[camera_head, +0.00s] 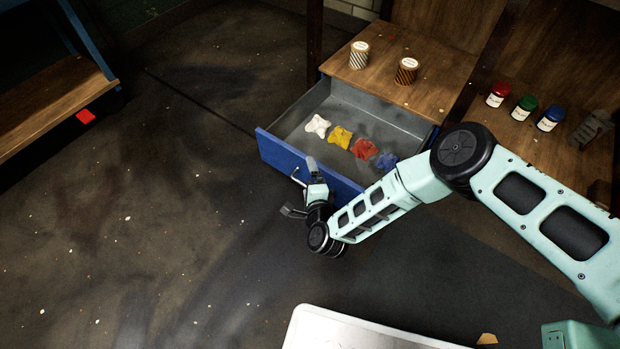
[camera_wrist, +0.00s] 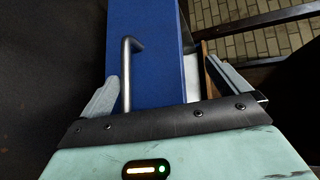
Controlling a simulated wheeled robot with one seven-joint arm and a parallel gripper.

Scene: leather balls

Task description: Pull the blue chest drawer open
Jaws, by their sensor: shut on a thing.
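The blue-fronted chest drawer (camera_head: 283,150) stands well out from the wooden chest, with its grey interior showing. White, yellow, red and blue crumpled pieces (camera_head: 340,137) lie inside it. My gripper (camera_head: 303,188) is at the drawer's front, with one finger on the inner side of the front panel and one outside. In the wrist view the blue front (camera_wrist: 160,70) and its metal handle (camera_wrist: 127,75) lie between my fingers. My gripper is shut on the drawer front at the handle; the exact contact is partly hidden by my wrist.
Two striped cans (camera_head: 359,55) (camera_head: 406,71) stand on the chest top. Red, green and blue jars (camera_head: 523,107) stand on the wooden surface at right. A shelf (camera_head: 50,105) is at far left.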

